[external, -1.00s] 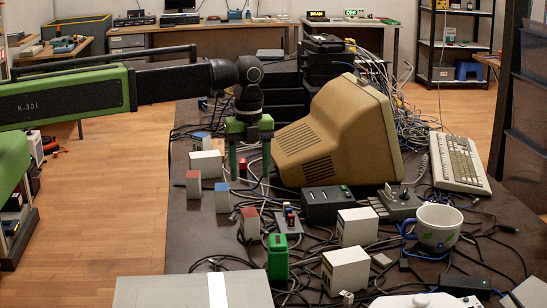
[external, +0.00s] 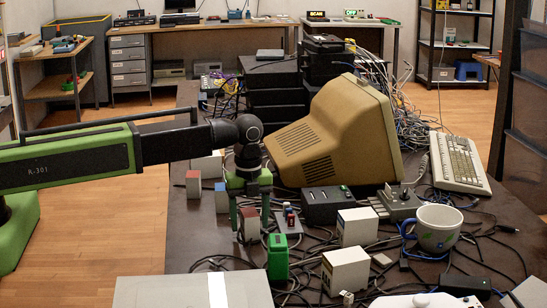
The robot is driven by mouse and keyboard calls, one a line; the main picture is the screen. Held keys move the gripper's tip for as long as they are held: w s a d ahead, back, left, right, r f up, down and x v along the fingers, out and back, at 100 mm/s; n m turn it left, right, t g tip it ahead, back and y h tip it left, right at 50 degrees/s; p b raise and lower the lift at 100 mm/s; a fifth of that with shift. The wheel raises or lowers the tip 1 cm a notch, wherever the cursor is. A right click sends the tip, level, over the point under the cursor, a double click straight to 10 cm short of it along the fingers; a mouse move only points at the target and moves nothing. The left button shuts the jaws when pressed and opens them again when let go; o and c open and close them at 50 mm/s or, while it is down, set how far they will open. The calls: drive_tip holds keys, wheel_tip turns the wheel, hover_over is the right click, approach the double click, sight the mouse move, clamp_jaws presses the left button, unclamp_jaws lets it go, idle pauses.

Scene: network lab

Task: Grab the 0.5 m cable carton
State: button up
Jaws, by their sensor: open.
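Several small cartons stand on the dark table, and no length label is readable, so I cannot tell which is the 0.5 m one. A reddish-topped carton (external: 250,226) stands upright at the fingertips of my gripper (external: 250,218). My gripper points down and is open, with one finger on either side of this carton in the picture; I cannot tell whether they touch it. Another red-topped carton (external: 193,185) and a blue-topped carton (external: 222,198) stand to the left. White cartons (external: 357,227) stand at the right, and one (external: 207,165) is partly behind my arm.
A green case (external: 278,257) stands just in front of the gripper. A dark box (external: 326,206), a beige monitor (external: 335,135) and a mug (external: 437,228) are to the right. Loose cables cover much of the table. A grey case (external: 150,291) lies at the front left.

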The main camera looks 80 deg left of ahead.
sight(249, 212)
drive_tip(key=shift+f, duration=0.95)
drive_tip(key=shift+r, duration=0.2)
drive_tip(key=shift+c, duration=0.4)
clamp_jaws()
wheel_tip(249, 212, up, 5)
drive_tip(key=p, duration=0.5)
drive_tip(key=shift+r, duration=0.15)
drive_tip(key=s+d+r+p, duration=0.3)
drive_tip(key=d+r+p, duration=0.2)
drive_tip(key=d, duration=0.6)
drive_tip(key=shift+s+r+p, duration=0.15)
drive_tip(key=shift+r+p, duration=0.2)
drive_tip(key=shift+p, duration=0.05)
